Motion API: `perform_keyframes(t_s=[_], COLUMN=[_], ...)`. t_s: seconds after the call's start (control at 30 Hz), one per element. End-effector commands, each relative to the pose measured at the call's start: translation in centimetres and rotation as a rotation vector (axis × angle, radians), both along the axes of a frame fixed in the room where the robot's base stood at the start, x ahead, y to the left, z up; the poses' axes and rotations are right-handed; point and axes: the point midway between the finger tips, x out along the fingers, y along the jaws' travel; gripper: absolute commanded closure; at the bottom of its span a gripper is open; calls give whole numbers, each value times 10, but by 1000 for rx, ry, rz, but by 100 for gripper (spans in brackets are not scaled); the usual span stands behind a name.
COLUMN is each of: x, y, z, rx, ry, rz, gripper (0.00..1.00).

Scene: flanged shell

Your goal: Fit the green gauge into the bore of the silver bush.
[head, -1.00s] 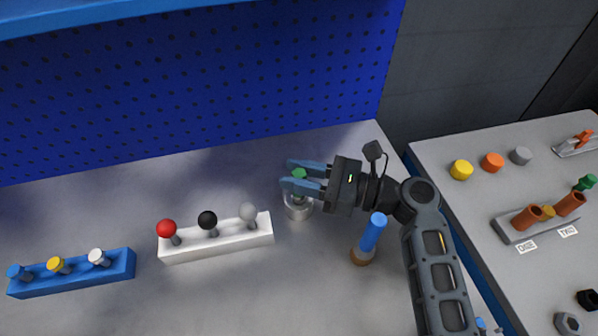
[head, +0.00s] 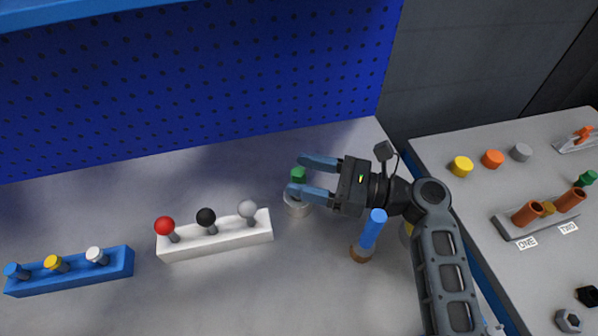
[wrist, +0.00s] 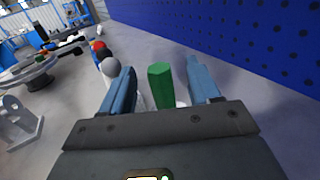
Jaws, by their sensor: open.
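The green gauge (head: 298,174) stands upright at the silver bush (head: 298,208), with its green top showing above the bush. Its lower end is hidden, so how deep it sits in the bore cannot be told. My gripper (head: 306,175) is open, with its blue fingers on either side of the gauge and apart from it. In the wrist view the green gauge (wrist: 161,86) stands between the two spread fingers, with a gap on each side. The bush is mostly hidden there.
A white block (head: 215,238) with red, black and grey knobs stands left of the bush. A blue post on a brown base (head: 371,232) stands close to my arm on the right. A blue block (head: 70,272) lies far left. The blue pegboard (head: 200,90) rises behind.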

Motion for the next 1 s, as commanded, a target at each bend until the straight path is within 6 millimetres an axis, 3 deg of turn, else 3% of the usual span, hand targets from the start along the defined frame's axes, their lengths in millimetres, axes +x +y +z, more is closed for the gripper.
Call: perform_keyframes(t_s=[0.2,0.4,1.0], x=[-9,-13,-15], y=[-37,-55,-58], z=[-1,0,0], rx=[0,1,0], ry=[0,0,-1], rz=[-4,-2,-1], gripper=[38,38,38])
